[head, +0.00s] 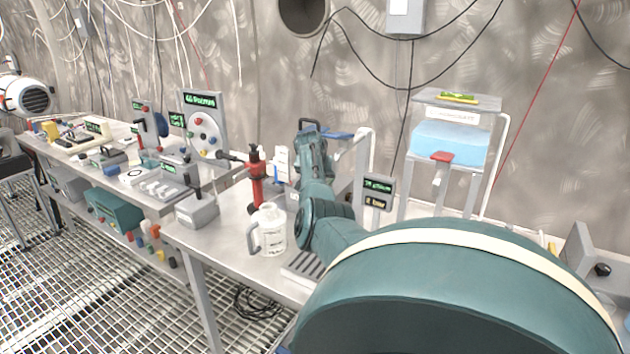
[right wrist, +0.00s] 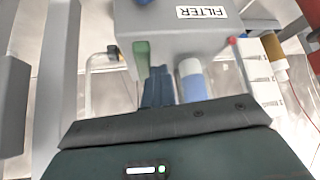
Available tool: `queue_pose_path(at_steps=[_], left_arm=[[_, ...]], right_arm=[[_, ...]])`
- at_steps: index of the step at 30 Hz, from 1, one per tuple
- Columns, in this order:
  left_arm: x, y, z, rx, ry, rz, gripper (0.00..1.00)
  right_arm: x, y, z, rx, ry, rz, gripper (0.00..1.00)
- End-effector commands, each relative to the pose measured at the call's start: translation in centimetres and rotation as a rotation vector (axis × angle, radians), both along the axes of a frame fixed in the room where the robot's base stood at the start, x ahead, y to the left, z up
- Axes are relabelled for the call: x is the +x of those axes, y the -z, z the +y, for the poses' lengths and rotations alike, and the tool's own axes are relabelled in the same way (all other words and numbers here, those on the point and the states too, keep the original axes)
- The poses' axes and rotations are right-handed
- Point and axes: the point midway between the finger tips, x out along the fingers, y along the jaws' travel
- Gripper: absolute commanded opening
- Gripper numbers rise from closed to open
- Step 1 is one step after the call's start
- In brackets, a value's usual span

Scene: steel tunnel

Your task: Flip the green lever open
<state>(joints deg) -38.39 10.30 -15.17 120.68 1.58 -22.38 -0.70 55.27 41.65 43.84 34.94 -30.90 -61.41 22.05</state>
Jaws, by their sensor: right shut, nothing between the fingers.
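The green lever (right wrist: 142,58) shows in the right wrist view as a short upright green bar at the lower edge of a grey box labelled FILTER (right wrist: 185,32). My right gripper (right wrist: 158,78) is shut and empty, its fingertips close to the lever's right side. I cannot tell whether they touch it. In the head view my right arm reaches to the bench, and I cannot make out the green lever or the fingertips there. My left gripper is not in view.
A white and blue cylinder (right wrist: 192,82) stands just right of the fingers. In the head view, a white jug (head: 270,230) and a red tool (head: 256,178) stand left of my arm. A stand with a blue tank (head: 447,142) is to the right.

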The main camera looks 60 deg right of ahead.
Motion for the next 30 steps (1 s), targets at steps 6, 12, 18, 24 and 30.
queue_pose_path(at_steps=[6, 12, 18, 24, 30], left_arm=[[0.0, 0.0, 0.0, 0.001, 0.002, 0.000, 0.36], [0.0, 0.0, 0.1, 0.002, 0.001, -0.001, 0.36], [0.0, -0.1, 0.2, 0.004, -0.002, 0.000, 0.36], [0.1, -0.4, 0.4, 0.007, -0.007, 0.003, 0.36], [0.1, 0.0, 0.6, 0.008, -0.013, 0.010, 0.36]], right_arm=[[-0.6, 0.4, -0.1, 0.008, 0.007, 0.017, 0.00], [-0.6, 0.4, -0.1, 0.007, 0.008, 0.019, 0.00], [-0.7, -0.2, 0.1, 0.003, 0.009, 0.018, 0.00], [-0.9, -2.0, 1.4, -0.001, 0.009, 0.015, 0.00], [-1.0, -4.6, 3.5, -0.003, 0.005, 0.008, 0.00]])
